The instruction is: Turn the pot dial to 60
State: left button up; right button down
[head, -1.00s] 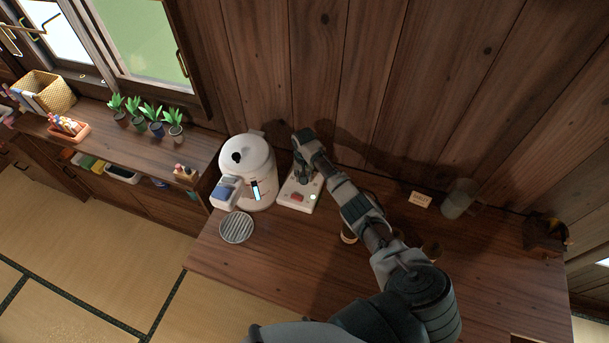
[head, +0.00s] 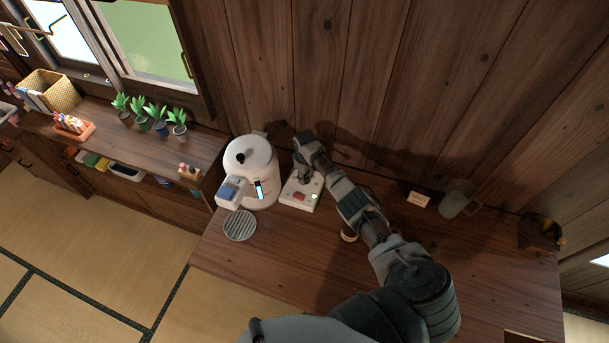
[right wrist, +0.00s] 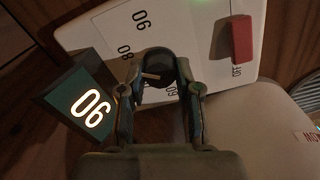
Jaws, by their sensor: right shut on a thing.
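The white pot (head: 250,160) stands on the wooden counter, with a white control panel (head: 290,201) to its right. My right gripper (head: 304,178) reaches down onto this panel. In the right wrist view my right gripper (right wrist: 158,80) is shut on the dark round dial (right wrist: 157,68), which has a pale pointer line. The panel (right wrist: 205,35) there carries upside-down number labels, a red switch (right wrist: 242,38) marked OFF and a green light. One label by the dial is partly hidden. A lit display (right wrist: 88,108) shows digits that read 90 when turned upright. My left gripper is not in view.
A round grille (head: 239,226) lies in front of the pot. Potted plants (head: 155,115) line the left shelf. The wooden wall is close behind.

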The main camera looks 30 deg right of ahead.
jog(key=n, duration=0.3)
jog(key=shift+s+d+f+n, duration=0.1)
jog(key=shift+s+f+n, duration=0.1)
jog(key=shift+s+n, duration=0.1)
jog(key=n, duration=0.2)
jog(key=shift+n, duration=0.4)
jog(key=n, duration=0.6)
jog(key=shift+w+r+b, duration=0.15)
jog(key=shift+b, duration=0.15)
jog(key=n+b, duration=0.1)
jog(key=n, duration=0.5)
jog(key=shift+d+r+n, duration=0.1)
jog(key=shift+n, duration=0.2)
jog(key=n, duration=0.2)
jog(key=n+b, duration=0.1)
jog(key=n, duration=0.1)
jog(key=shift+w+r+n, duration=0.15)
jog(key=shift+w+n, duration=0.05)
jog(key=shift+n, duration=0.2)
jog(key=shift+n+b, duration=0.3)
jog(key=shift+b, duration=0.05)
jog(key=shift+r, duration=0.1)
jog(key=c, duration=0.8)
grip_release()
jog(key=shift+f, duration=0.2)
